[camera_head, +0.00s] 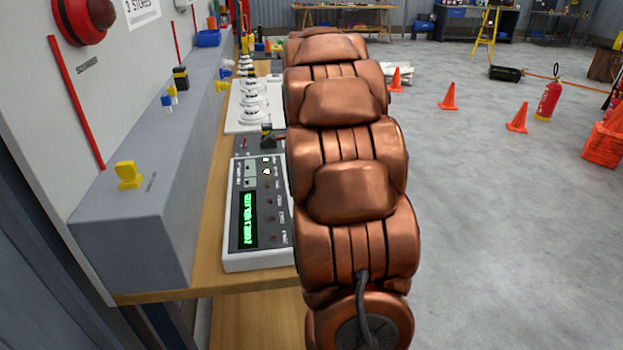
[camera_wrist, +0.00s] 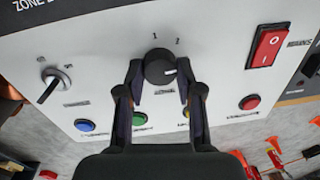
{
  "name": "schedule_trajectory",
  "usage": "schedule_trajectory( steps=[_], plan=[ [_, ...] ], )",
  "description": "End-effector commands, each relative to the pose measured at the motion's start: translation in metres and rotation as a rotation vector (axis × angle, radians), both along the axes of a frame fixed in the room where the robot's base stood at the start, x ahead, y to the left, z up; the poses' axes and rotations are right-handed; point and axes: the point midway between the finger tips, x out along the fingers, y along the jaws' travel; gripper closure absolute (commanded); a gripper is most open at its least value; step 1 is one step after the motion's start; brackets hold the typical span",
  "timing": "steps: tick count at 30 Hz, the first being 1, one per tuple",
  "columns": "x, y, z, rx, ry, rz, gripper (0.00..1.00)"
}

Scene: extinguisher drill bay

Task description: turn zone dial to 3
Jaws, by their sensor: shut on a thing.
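In the wrist view, the zone dial (camera_wrist: 159,66) is a round black knob on a white panel (camera_wrist: 100,40). A white pointer mark on the knob faces right. The printed numbers 1 and 2 show above the knob; no 3 can be made out, and the right finger covers part of the panel there. My gripper (camera_wrist: 159,75) is shut on the knob, one dark finger on each side. In the head view my copper-coloured arm hides the gripper and the dial.
The panel also carries a silver selector (camera_wrist: 50,85) at left, a red rocker switch (camera_wrist: 268,47), and blue (camera_wrist: 85,125), green (camera_wrist: 138,120), yellow and red (camera_wrist: 249,102) buttons. A grey control box (camera_head: 258,215) sits on the bench left of my arm. Open floor with cones lies right.

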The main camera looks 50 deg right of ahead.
Motion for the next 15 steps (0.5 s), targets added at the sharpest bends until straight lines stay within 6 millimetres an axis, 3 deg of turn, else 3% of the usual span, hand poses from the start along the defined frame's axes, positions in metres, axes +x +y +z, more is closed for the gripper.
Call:
schedule_trajectory(
  steps=[15],
  plan=[
    [-0.0006, 0.0004, -0.0003, 0.001, 0.002, -0.111, 0.99]
  ],
)
